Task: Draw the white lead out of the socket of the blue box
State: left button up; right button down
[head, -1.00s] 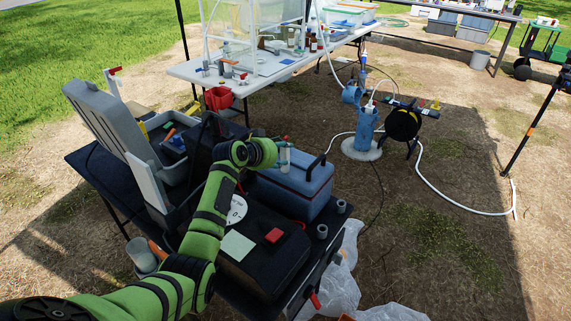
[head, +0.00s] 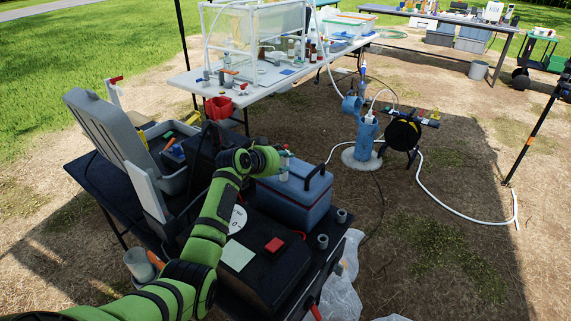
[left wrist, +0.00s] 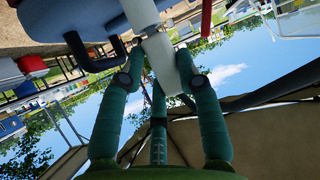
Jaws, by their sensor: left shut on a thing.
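The blue box (head: 292,201) is a cooler-like case with a paler lid and a black handle (head: 315,173), on the dark near table. My left gripper (head: 284,168) is at the back left edge of its lid. In the left wrist view, my left gripper (left wrist: 160,80) has its teal fingers closed on a white piece (left wrist: 163,62), which I take for the white lead. The white piece runs up toward the blue body (left wrist: 55,22) at the top of that view. The socket is hidden, so I cannot tell whether the lead is seated. My right gripper is out of view.
An open grey case (head: 120,140) stands left of my arm. A blue pump (head: 366,135) and cable reel (head: 403,135) are beyond, on open ground.

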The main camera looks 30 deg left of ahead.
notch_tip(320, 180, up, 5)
jog(key=p, duration=0.4)
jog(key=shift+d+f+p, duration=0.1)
jog(key=shift+p, duration=0.2)
dwell(0.5)
